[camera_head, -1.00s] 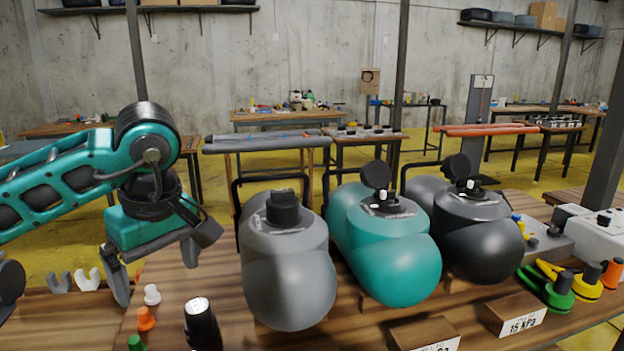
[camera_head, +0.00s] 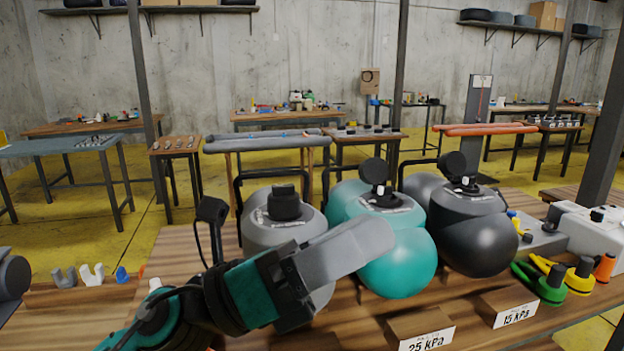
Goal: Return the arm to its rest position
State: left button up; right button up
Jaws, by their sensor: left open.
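My left arm comes in from the bottom left. Its left gripper (camera_head: 348,250) is side-on, with a light grey finger pointing right in front of the boat tubes. The other finger is not clearly seen. The gripper is open and I see nothing held in it. It hides the lower part of the grey boat tube (camera_head: 272,238) and overlaps the edge of the teal boat tube (camera_head: 400,265). I cannot tell whether it touches them. My right gripper is not in view.
A black boat tube (camera_head: 480,245) stands right of the teal one. Pressure blocks marked 25 kPa (camera_head: 425,335) and 15 kPa (camera_head: 512,308) sit at the bench front. Green and yellow pump pieces (camera_head: 550,285) lie at right. Small clips (camera_head: 92,275) stand at left.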

pick_arm(q)
jog(key=w+a+f+n+t+y, duration=0.2)
jog(key=w+a+n+t+y, duration=0.25)
jog(key=n+t, duration=0.6)
jog(key=w+a+f+n+t+y, duration=0.25)
jog(key=a+n+t+y, duration=0.35)
jog(key=n, duration=0.7)
jog(key=w+a+f+n+y, duration=0.2)
jog(key=a+f+n+y, duration=0.4)
jog(key=f+n+y, duration=0.3)
jog(key=s+a+f+n+g+y, duration=0.2)
jog(key=s+a+f+n+g, duration=0.15)
jog(key=f, duration=0.35)
jog(key=s+a+f+n+g+y, duration=0.2)
jog(key=s+f+n+g, duration=0.15)
jog(key=f, duration=0.35)
jog(key=s+a+f+n+g, duration=0.1)
jog(key=s+f+n+g, duration=0.2)
jog(key=s+f+g, duration=0.35)
jog(key=s+a+f+n+g, duration=0.1)
jog(key=s+f+n+g, duration=0.15)
jog(key=s, duration=0.65)
jog(key=w+d+f+m+t+h, duration=0.1)
jog(key=w+d+f+t+h, duration=0.1)
jog(key=w+f+t, duration=0.5)
notch_tip(320, 180, down, 2)
jog(key=shift+w+d+f, duration=0.15)
jog(key=shift+w+d, duration=0.15)
jog(key=shift+w, duration=0.05)
